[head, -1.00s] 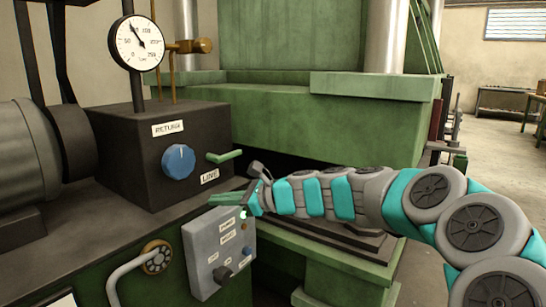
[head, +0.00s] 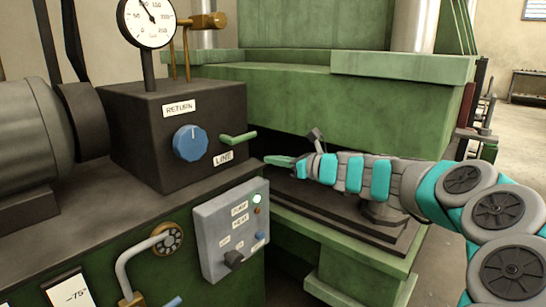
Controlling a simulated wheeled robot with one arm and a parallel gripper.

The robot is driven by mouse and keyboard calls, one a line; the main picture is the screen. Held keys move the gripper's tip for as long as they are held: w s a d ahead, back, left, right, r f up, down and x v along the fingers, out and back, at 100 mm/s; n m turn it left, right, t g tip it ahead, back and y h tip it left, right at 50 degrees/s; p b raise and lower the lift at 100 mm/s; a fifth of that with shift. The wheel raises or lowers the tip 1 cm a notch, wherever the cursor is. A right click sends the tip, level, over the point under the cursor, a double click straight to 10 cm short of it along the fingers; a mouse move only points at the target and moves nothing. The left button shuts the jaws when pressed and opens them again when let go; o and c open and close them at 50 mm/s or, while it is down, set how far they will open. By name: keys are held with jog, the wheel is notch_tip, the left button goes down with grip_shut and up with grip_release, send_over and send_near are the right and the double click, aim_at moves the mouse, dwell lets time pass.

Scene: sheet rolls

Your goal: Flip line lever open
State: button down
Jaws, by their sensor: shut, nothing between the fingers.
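The line lever is a short green handle (head: 238,138) on the right face of a dark block (head: 150,120). It sticks out to the right, tilted slightly up, just above a white "LINE" label (head: 223,157). My gripper (head: 268,161) is at the end of my teal and grey arm, right of the lever and a little below it in the head view. Its green fingers are shut and empty, pointing left toward the block. A gap shows between the fingertips and the lever.
A blue knob (head: 190,142) sits under the "RETURN" label (head: 179,108). A pressure gauge (head: 147,20) stands on the block. The green press (head: 300,100) rises behind.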

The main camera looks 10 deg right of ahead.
aim_at(252, 135)
jog(key=x, duration=0.7)
jog(key=shift+w+a, duration=0.1)
jog(key=shift+w+r, duration=0.15)
jog(key=shift+r, duration=0.75)
jog(key=shift+s+r+p, duration=0.2)
jog(key=shift+r+p, duration=0.1)
jog(key=shift+r, duration=0.7)
jog(key=shift+r+n, duration=0.55)
jog(key=shift+n, duration=0.25)
jog(key=shift+r+n+t+h+b, duration=0.3)
jog(key=shift+r+n+t+b, duration=0.15)
jog(key=shift+r+n, duration=0.5)
jog(key=s+a+r+n+t+b, duration=0.1)
jog(key=r+n+b, duration=0.4)
jog(key=n+b, duration=0.6)
jog(key=shift+s+a+n+t+h, duration=0.35)
jog(key=shift+s+a+n, duration=0.45)
jog(key=shift+a+n, duration=0.45)
jog(key=shift+r, duration=0.15)
